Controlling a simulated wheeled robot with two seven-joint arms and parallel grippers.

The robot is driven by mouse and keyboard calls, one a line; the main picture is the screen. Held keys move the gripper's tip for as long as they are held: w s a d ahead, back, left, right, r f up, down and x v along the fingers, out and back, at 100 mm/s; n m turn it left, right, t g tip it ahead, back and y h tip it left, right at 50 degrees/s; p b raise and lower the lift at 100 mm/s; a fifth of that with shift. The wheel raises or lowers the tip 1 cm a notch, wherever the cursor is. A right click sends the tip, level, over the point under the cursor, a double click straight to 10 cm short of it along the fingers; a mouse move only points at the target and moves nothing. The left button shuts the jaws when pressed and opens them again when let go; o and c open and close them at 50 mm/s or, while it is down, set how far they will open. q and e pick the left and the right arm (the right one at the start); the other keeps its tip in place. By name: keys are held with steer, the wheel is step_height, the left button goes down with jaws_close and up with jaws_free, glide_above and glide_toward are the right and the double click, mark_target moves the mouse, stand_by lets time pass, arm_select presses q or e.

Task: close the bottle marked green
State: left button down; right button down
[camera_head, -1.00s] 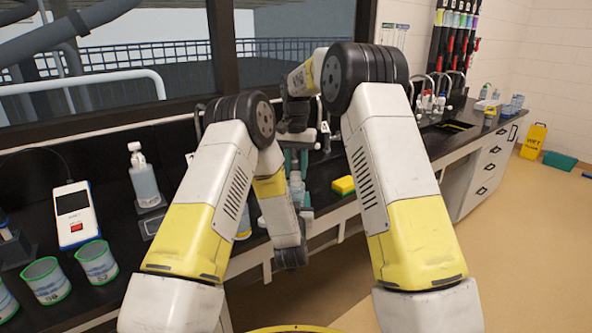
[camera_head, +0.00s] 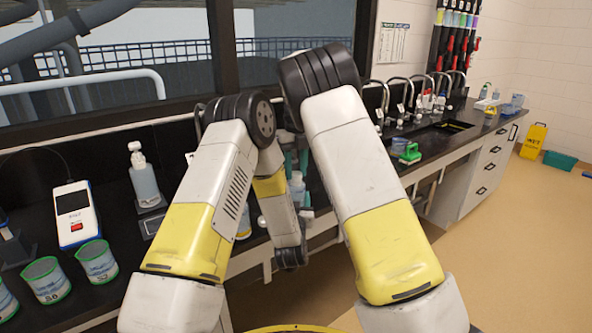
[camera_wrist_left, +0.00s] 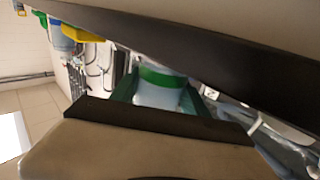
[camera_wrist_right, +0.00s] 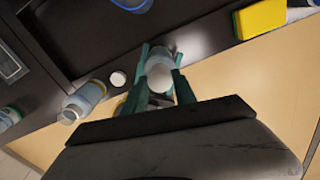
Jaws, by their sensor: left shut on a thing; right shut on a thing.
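The green-marked bottle (camera_wrist_left: 160,82), clear with a green band, stands between the green fingers of my left gripper (camera_wrist_left: 158,94), which is shut on it. In the head view the pale bottle (camera_head: 297,184) shows in the gap between my arms. My right gripper (camera_wrist_right: 160,72) is shut on a white round cap (camera_wrist_right: 158,78), and its teal fingers (camera_head: 296,161) point down above the bottle in the head view. The cap is in line with the bottle; I cannot tell whether it sits on the neck. My arms hide most of this area.
In the right wrist view a yellow-banded bottle (camera_wrist_right: 82,101) stands near a loose white cap (camera_wrist_right: 117,79), with a yellow sponge (camera_wrist_right: 260,18) at upper right. Beakers (camera_head: 97,262), a meter (camera_head: 75,214) and a dispenser bottle (camera_head: 144,180) stand left. Taps (camera_head: 405,98) line the back right.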

steer(key=m, duration=0.2)
steer(key=shift+w+m, duration=0.1)
steer(key=shift+m, duration=0.3)
steer(key=c, duration=1)
jaws_free()
steer(key=shift+r, duration=2.25)
steer(key=shift+c, duration=0.2)
